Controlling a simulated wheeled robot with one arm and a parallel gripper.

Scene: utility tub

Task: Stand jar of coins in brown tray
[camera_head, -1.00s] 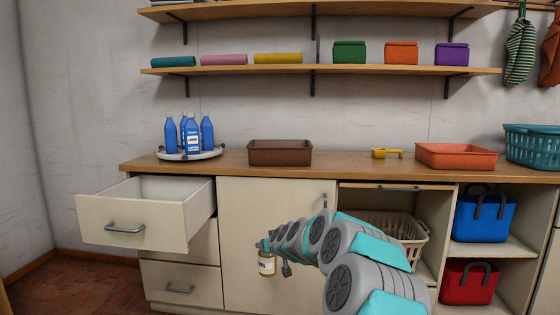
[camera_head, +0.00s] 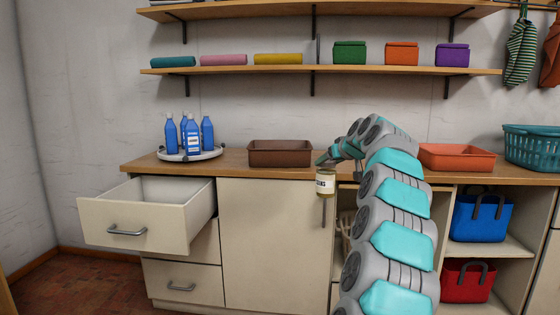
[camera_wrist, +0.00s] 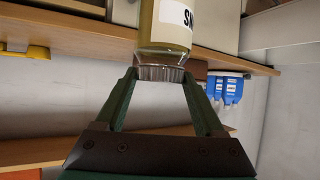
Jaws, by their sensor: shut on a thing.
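The jar of coins (camera_head: 326,184), clear with a white label and tan contents, hangs upright in front of the counter edge, right of the brown tray and a little lower. My gripper (camera_head: 327,168) is above it, shut on its top. In the wrist view the jar (camera_wrist: 168,22) appears upside down, its top between the fingertips of my gripper (camera_wrist: 160,74). The brown tray (camera_head: 280,159) stands on the counter and looks empty, though its floor is mostly hidden by its front wall.
Several blue bottles (camera_head: 193,138) stand on a round turntable (camera_head: 190,155) left of the tray. An orange tray (camera_head: 457,163) stands to the right, behind my arm. An open drawer (camera_head: 140,222) juts out at lower left. A shelf (camera_head: 320,70) runs above the counter.

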